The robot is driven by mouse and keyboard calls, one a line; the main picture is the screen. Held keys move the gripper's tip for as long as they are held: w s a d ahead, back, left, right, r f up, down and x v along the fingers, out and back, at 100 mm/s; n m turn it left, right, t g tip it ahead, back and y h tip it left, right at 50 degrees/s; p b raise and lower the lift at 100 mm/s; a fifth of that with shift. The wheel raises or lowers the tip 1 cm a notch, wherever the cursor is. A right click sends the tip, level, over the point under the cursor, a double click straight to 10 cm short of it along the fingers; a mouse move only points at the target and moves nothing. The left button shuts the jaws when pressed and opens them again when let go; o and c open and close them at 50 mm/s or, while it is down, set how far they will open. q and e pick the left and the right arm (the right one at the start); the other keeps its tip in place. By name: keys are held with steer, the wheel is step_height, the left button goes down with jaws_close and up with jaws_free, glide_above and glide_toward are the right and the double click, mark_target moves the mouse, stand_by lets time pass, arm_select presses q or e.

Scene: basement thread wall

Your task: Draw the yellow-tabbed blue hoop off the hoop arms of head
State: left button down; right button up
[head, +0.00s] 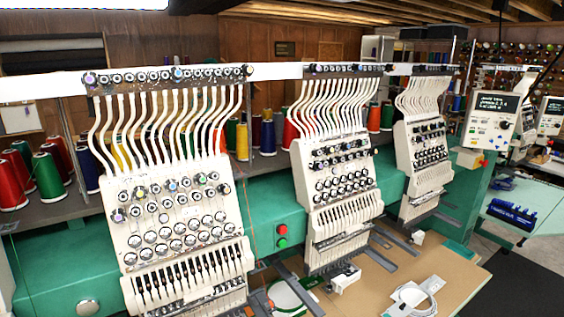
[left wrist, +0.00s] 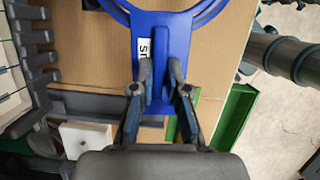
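In the left wrist view a blue hoop (left wrist: 187,38) has its ring running out of the top edge. A white label with dark letters is on its flat bracket. My left gripper (left wrist: 161,72) lies over this bracket, its two fingers close in on both sides of a narrow raised blue grip and seeming to touch it. No yellow tab shows there. In the head view three white sewing heads stand in a row: near (head: 185,220), middle (head: 335,180) and far (head: 425,155). Neither gripper shows in the head view, and my right gripper is in no view.
Below the heads is a tan board (head: 375,285) with a green-and-white hoop (head: 290,294) and a pale grey hoop (head: 414,298). A blue object (head: 512,213) lies on the pale side table. In the left wrist view a green tray (left wrist: 235,118) is right of the gripper.

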arm_select(q)
steer(key=shift+s+d, duration=0.1)
steer(key=shift+d, duration=0.25)
steer(key=shift+a, duration=0.2)
steer(key=shift+w+a+r, duration=0.1)
steer(key=shift+w+r, duration=0.15)
steer(key=shift+r, duration=0.05)
steer(key=shift+r+p, duration=0.25)
steer(key=shift+p, duration=0.1)
steer(key=s+d, duration=0.4)
steer(key=s, duration=0.2)
steer(key=shift+s+b, duration=0.3)
steer(key=shift+b, duration=0.1)
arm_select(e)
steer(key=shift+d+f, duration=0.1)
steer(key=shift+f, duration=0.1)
